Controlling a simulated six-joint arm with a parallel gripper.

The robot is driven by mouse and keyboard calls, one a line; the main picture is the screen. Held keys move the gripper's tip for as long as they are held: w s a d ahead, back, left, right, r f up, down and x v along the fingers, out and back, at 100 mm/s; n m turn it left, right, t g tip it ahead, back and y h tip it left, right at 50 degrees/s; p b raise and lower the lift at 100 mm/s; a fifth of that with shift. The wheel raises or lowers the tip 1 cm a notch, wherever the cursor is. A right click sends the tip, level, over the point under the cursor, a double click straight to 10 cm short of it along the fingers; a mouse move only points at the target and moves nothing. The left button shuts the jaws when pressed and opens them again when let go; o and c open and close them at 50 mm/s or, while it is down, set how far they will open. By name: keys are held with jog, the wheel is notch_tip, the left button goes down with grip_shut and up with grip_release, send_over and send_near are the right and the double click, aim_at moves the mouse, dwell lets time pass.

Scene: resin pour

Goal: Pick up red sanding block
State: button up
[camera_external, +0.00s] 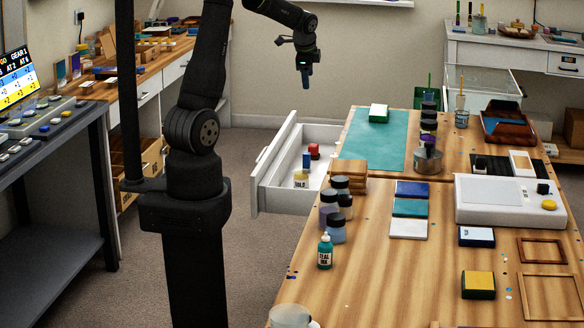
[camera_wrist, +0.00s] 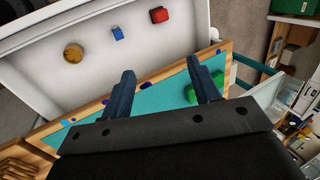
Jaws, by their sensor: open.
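The red sanding block (camera_external: 314,150) lies in the open white drawer at the table's left side. In the wrist view the red block (camera_wrist: 159,15) is at the top, on the drawer floor. My gripper (camera_external: 306,84) hangs above and behind the drawer in the external view, clear of it. In the wrist view my gripper (camera_wrist: 165,85) shows two fingers spread apart with nothing between them. The block is beyond the fingertips, apart from them.
A green-and-white block (camera_external: 378,113) sits on the teal mat (camera_external: 365,145).

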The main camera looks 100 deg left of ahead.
jog(key=n+h, duration=0.3)
jog(key=n, duration=1.5)
send_over(314, 145)
jog(key=f, duration=2.3)
jog(key=shift+s+d+f, duration=0.2)
jog(key=shift+d+f, duration=0.05)
jog(key=shift+f, duration=0.05)
jog(key=shift+w+a+f, duration=0.1)
jog(key=shift+f, duration=1.25)
jog(key=shift+w+a+f, duration=0.1)
jog(key=shift+f, duration=1.25)
jog(key=shift+c, duration=0.3)
jog(key=c, duration=1)
